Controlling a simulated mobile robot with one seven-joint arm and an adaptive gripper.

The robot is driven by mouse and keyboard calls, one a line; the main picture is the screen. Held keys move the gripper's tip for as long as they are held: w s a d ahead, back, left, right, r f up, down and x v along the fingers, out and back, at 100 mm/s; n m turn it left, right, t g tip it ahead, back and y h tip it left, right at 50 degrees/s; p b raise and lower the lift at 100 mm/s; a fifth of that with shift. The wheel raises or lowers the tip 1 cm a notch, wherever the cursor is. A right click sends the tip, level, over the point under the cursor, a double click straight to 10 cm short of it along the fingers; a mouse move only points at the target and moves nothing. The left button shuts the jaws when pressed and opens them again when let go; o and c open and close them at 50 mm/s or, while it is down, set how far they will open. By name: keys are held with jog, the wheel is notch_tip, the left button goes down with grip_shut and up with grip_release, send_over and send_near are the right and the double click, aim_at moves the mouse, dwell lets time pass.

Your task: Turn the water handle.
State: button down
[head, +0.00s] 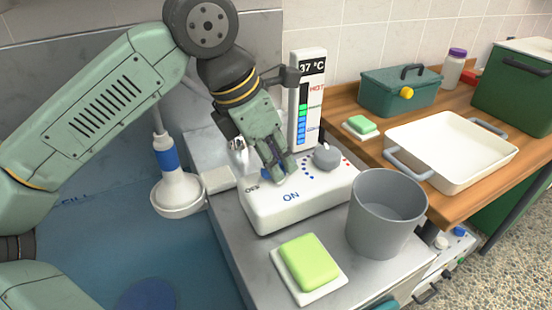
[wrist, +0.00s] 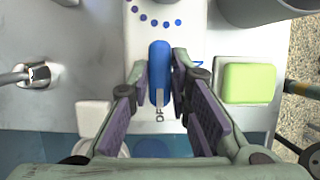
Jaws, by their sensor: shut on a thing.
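The water handle (wrist: 160,72) is a blue lever on a white control box (head: 262,212) marked OFF and ON. In the wrist view it lies lengthwise between my fingers, its near end by the partly hidden lettering. My gripper (wrist: 161,62) is shut on it, one finger along each side. In the head view my gripper (head: 280,176) reaches down onto the box and hides most of the handle. A round grey knob (head: 326,157) with blue and red dots sits on the box to the right of my gripper.
A grey bucket (head: 385,215) stands right of the box, and a green soap (head: 309,262) lies in front. A temperature column (head: 308,100) reading 37 °C rises behind. A shower head (head: 178,190) hangs at left over the blue basin. A white tray (head: 450,150) sits on the wooden bench.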

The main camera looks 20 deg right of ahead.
dwell(0.4)
jog(key=c, duration=1.5)
grip_release()
jog(key=v, duration=1.2)
jog(key=shift+d, duration=0.1)
